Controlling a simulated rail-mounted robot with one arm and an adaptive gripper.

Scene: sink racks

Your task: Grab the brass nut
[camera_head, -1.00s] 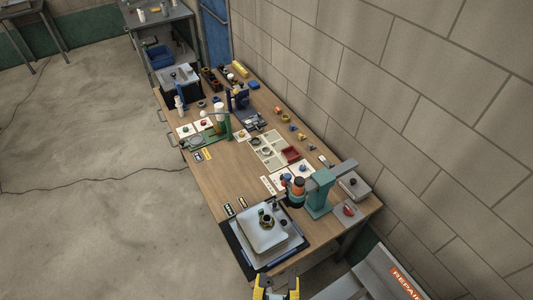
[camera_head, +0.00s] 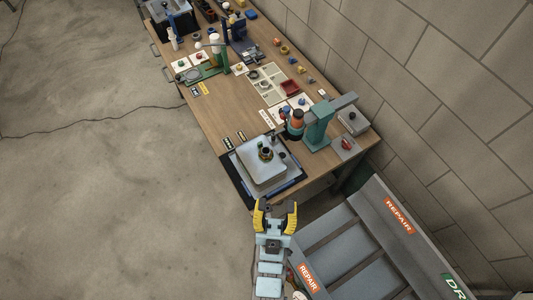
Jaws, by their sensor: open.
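A brass-coloured ring (camera_head: 284,49) also lies in a row of small parts near the wall. My gripper (camera_head: 276,208), with yellow and black fingers, is open. In the picture it is just below the tray's near edge, apart from the ring-shaped piece, with nothing visible between its fingers.
A teal press-like stand (camera_head: 320,125) with an orange part stands right of the tray. Grey racks with REPAIR labels (camera_head: 398,217) fill the lower right. The bench's left middle (camera_head: 225,110) is mostly clear.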

